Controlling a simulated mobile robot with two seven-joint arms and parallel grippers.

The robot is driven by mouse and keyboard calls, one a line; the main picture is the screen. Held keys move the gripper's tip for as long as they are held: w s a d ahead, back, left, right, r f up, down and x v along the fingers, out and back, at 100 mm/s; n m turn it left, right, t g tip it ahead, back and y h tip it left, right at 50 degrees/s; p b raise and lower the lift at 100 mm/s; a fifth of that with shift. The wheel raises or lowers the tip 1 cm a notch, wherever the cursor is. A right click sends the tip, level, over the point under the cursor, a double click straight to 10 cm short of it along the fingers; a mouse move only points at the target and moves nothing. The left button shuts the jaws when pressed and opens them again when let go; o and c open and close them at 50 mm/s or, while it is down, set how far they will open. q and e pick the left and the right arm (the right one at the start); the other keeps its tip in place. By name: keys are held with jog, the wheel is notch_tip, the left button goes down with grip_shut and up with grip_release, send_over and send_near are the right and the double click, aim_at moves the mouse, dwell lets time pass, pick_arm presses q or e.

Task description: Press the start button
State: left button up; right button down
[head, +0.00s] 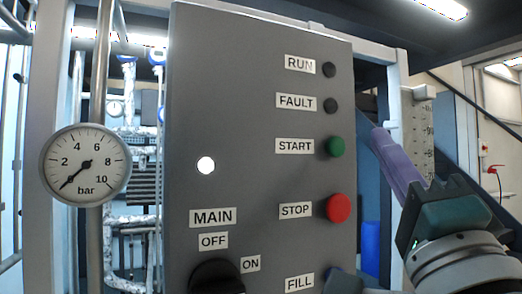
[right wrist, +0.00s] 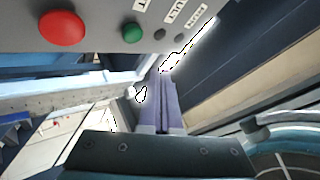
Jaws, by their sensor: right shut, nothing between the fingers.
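The start button (head: 336,146) is a green round knob on the grey control panel (head: 240,90), right of the START label (head: 295,146). It also shows in the right wrist view (right wrist: 132,33) at the top. My right gripper (head: 378,132) is shut and empty, its purple fingers just right of the green button and the panel's right edge in the head view. In the right wrist view the closed fingers (right wrist: 162,80) point up the picture, below and right of the button, apart from it. My left gripper is not in view.
The red STOP button (head: 338,208) sits below the green one. The dark RUN (head: 329,69) and FAULT (head: 331,105) lamps are above it. The MAIN switch (head: 217,277) is at lower left. A pressure gauge (head: 85,165) stands left of the panel, its needle near zero.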

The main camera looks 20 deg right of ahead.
aim_at(336, 147)
jog(key=shift+h, duration=0.3)
jog(key=shift+w+a+b, duration=0.2)
jog(key=shift+w+b, duration=0.2)
jog(key=shift+w, duration=1.75)
jog(key=shift+w, duration=0.15)
jog(key=shift+w, duration=0.3)
